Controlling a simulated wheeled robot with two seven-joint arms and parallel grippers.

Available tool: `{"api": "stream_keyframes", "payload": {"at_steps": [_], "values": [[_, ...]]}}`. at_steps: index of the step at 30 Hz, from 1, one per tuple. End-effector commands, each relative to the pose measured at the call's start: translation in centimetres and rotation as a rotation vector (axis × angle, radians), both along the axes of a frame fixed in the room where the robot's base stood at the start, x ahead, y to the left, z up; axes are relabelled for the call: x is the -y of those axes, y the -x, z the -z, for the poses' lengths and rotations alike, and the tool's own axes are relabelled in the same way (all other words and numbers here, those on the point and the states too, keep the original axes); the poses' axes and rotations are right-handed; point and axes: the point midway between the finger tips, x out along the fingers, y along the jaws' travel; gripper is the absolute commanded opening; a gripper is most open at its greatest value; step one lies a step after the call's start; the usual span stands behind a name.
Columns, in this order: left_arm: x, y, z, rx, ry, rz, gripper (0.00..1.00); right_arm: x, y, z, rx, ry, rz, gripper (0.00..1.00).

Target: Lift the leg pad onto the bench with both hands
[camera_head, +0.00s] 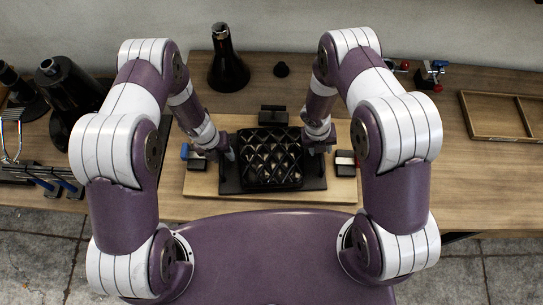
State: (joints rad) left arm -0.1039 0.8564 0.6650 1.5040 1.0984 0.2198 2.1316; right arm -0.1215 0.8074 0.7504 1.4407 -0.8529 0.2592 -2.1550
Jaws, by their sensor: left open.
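The leg pad (270,157) is black and quilted, with a glossy diamond pattern. It lies flat on a dark plate (230,184), on a pale wooden board (205,188) on the bench (155,190). My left gripper (228,154) is open at the pad's left side, over the plate's left end. My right gripper (318,148) is at the pad's right side; its jaws are too small and hidden to read. Whether either gripper touches the pad is unclear.
A small black block (273,115) stands behind the pad. Dark blocks sit at left (197,163) and right (345,162). A black cone (227,65) stands at the back, an empty wooden tray (497,136) at right, black bottles (66,90) and tools at left.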

Motion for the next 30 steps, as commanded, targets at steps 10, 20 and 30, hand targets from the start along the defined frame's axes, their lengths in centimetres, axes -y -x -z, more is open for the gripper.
{"api": "stream_keyframes", "payload": {"at_steps": [10,20,30], "values": [[0.03,-0.03,0.11,0.001,0.000,0.000,0.24,0.02,0.00,0.12,0.000,0.000,0.000,0.23],[0.04,-0.04,0.07,0.001,0.001,0.000,0.00,0.01,-0.03,0.08,0.001,0.000,0.000,0.00],[0.03,-0.05,0.05,0.001,0.001,0.000,0.00,0.00,-0.06,0.05,0.001,0.000,0.000,0.00]]}}
